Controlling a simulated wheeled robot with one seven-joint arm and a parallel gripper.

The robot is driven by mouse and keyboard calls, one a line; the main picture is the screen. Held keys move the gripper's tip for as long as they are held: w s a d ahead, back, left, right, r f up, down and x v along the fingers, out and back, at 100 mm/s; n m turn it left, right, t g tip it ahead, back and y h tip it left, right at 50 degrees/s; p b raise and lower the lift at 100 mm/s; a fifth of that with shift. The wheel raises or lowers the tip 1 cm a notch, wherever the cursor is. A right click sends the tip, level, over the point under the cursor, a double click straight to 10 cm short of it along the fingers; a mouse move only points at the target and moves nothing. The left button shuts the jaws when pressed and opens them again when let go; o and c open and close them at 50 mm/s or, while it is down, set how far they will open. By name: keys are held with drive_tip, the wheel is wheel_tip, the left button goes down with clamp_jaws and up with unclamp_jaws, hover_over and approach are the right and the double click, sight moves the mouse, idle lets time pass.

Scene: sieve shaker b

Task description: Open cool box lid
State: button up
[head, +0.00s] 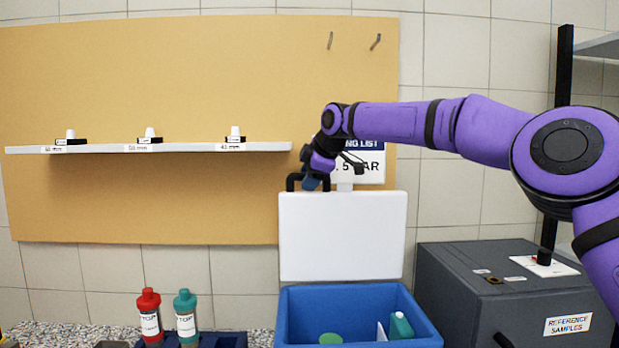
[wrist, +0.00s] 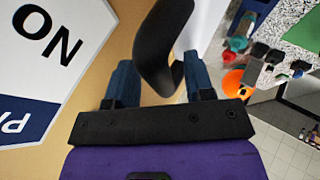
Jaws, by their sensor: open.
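The cool box (head: 360,297) is a blue open-topped box at the bottom centre of the head view. Its white lid (head: 342,235) stands upright at the back of the box, so the inside shows. A black handle (head: 292,182) sits at the lid's top edge. My gripper (head: 312,182) is at this handle and partly covers it. In the wrist view my gripper (wrist: 160,75) has its two blue fingers apart, with the curved black handle (wrist: 160,40) in the gap between and beyond them. Whether a finger touches it, I cannot tell.
A dark grey reference samples case (head: 500,290) stands to the right. Red (head: 149,315) and teal (head: 186,315) bottles stand left. A shelf (head: 150,149) and sign (head: 365,167) are on the board behind.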

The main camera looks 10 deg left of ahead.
drive_tip(key=v, duration=1)
drive_tip(key=shift+d+r, duration=0.2)
drive_tip(key=shift+r, duration=0.1)
drive_tip(key=shift+s, duration=0.15)
drive_tip(key=s+d+f+m+t+h, duration=0.1)
drive_tip(key=s+d+f+m+h, duration=0.15)
drive_tip(key=s+d+m, duration=0.7)
drive_tip(key=s+d+f+m+h, duration=0.2)
drive_tip(key=s+d+m+h, duration=0.15)
drive_tip(key=s+d, duration=1.3)
drive_tip(key=s+d+f+m, duration=0.9)
drive_tip(key=s+d+f, duration=0.4)
drive_tip(key=s+d, duration=0.3)
drive_tip(key=shift+d+f+m+g, duration=0.3)
drive_tip(key=shift+d+g, duration=0.1)
drive_tip(key=shift+d, duration=0.7)
